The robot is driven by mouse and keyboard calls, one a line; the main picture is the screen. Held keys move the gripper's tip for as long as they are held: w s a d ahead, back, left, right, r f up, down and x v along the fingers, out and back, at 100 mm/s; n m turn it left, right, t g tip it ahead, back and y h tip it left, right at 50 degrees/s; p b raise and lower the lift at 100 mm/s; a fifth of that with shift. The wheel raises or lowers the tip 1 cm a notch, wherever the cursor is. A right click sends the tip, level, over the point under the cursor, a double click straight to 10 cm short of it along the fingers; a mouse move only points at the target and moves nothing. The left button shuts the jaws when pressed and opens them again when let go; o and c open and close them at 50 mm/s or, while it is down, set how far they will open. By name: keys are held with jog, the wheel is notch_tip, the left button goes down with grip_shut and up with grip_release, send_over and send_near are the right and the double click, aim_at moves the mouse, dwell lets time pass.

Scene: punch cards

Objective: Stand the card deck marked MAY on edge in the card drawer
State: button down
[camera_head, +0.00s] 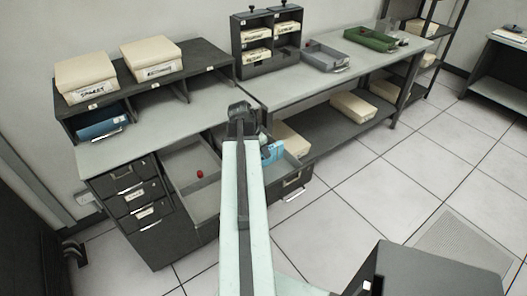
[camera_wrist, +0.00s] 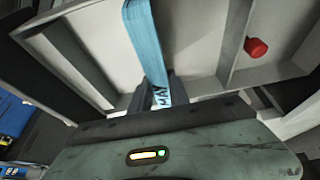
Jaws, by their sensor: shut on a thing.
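The blue card deck marked MAY (camera_wrist: 147,40) shows in the wrist view as a tall, narrow strip with its lettered end toward me. My gripper (camera_wrist: 158,92) is shut on that end. In the head view, a blue deck (camera_head: 272,152) shows just right of my arm, at the right part of the open card drawer (camera_head: 183,163). The drawer's pale inside (camera_wrist: 200,35) surrounds the deck in the wrist view. My arm hides the gripper and part of the drawer in the head view. I cannot tell whether the deck touches the drawer floor.
A red knob (camera_wrist: 256,47) shows in the wrist view, and in the head view (camera_head: 200,173) at the drawer's left part. Drawer dividers stand near the deck. The desktop (camera_head: 150,125) is mostly clear.

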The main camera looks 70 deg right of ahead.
jog(key=shift+f, duration=0.1)
jog(key=c, duration=1.2)
grip_release()
jog(key=shift+o, duration=0.2)
jog(key=p+v, duration=0.7)
jog(key=v, duration=0.1)
jog(key=shift+p, duration=0.3)
jog(key=shift+f, duration=0.1)
